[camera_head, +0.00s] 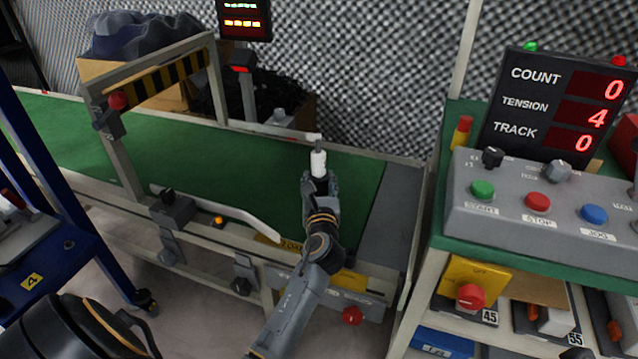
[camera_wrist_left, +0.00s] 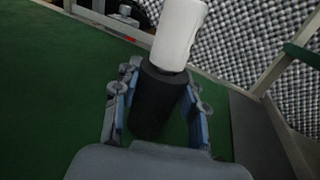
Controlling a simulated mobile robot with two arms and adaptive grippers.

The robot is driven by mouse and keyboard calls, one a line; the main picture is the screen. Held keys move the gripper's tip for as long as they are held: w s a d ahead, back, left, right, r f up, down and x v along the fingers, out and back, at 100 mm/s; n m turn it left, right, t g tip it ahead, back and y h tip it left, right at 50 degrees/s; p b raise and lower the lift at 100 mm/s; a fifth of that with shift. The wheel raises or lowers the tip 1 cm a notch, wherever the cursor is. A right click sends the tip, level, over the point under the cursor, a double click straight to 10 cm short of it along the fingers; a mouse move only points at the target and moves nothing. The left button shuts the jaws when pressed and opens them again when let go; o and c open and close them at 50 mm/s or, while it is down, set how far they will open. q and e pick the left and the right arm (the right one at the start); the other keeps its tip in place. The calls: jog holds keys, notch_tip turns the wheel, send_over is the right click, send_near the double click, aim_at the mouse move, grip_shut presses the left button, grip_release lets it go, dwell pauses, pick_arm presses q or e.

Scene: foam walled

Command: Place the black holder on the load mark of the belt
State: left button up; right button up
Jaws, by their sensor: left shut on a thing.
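The black holder (camera_wrist_left: 157,98) is between the fingers of my left gripper (camera_wrist_left: 160,105) in the left wrist view. A white cylinder (camera_wrist_left: 179,35) stands up out of it and also shows in the head view (camera_head: 318,162). In the head view my left gripper (camera_head: 317,185) is over the right part of the green belt (camera_head: 120,150), and its fingers hide most of the holder. I cannot tell whether the holder touches the belt. A yellow label reading "LOA…" (camera_head: 291,246) is on the belt's front frame, partly behind my arm. My right gripper is not in view.
A frame with a black-and-yellow striped bar (camera_head: 160,82) spans the belt at left. A pale guide rail (camera_head: 230,212) runs along the front edge. The control desk (camera_head: 540,205) with buttons stands at right. A blue cart (camera_head: 70,240) stands at left.

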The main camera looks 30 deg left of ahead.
pick_arm(q)
jog(key=shift+f, duration=0.1)
jog(key=o, duration=1.2)
jog(key=shift+o, duration=0.2)
